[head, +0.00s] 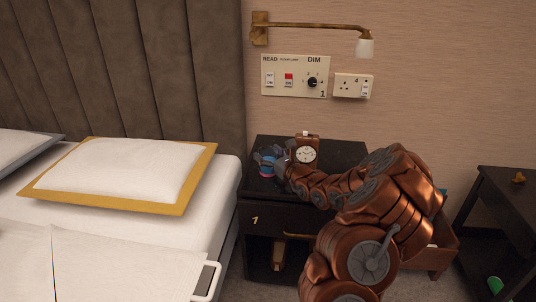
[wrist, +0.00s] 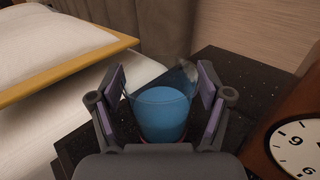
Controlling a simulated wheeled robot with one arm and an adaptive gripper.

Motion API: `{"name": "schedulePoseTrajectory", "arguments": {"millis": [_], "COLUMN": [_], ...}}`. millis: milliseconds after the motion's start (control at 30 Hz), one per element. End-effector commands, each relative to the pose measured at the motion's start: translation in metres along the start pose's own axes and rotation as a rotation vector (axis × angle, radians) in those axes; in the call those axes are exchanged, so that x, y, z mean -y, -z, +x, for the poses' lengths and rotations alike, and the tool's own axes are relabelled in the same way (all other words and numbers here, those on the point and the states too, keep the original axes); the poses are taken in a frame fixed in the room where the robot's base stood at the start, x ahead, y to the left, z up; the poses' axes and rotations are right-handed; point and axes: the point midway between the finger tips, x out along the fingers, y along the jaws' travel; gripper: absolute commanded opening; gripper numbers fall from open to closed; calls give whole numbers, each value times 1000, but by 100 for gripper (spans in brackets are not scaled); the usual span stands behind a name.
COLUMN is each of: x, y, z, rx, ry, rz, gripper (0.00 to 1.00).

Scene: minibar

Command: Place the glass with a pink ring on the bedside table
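A clear glass with blue contents (wrist: 163,112) sits between the fingers of my gripper (wrist: 160,82) in the wrist view. The purple-padded fingers stand apart on both sides of it, with narrow gaps showing. In the head view the glass (head: 267,171) is at the left side of the dark bedside table (head: 345,150), seemingly on its top. A thin pinkish ring shows low on it. My gripper (head: 270,163) reaches it from the right, and my arm covers part of the table.
A brown clock (head: 305,153) stands on the table close beside my gripper and shows at the right of the wrist view. The bed with a gold-edged pillow (head: 120,175) is at left. An open drawer (head: 432,252) and another dark table (head: 500,200) are at right.

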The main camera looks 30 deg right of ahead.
Motion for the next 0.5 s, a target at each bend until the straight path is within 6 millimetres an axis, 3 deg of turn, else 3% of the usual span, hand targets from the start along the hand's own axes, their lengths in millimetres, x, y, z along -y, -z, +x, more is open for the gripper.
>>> {"name": "schedulePoseTrajectory", "arguments": {"millis": [167, 500], "x": [0, 0], "y": [0, -1], "z": [0, 0], "rx": [0, -1], "ry": [0, 0], "rz": [0, 0], "gripper": [98, 98]}}
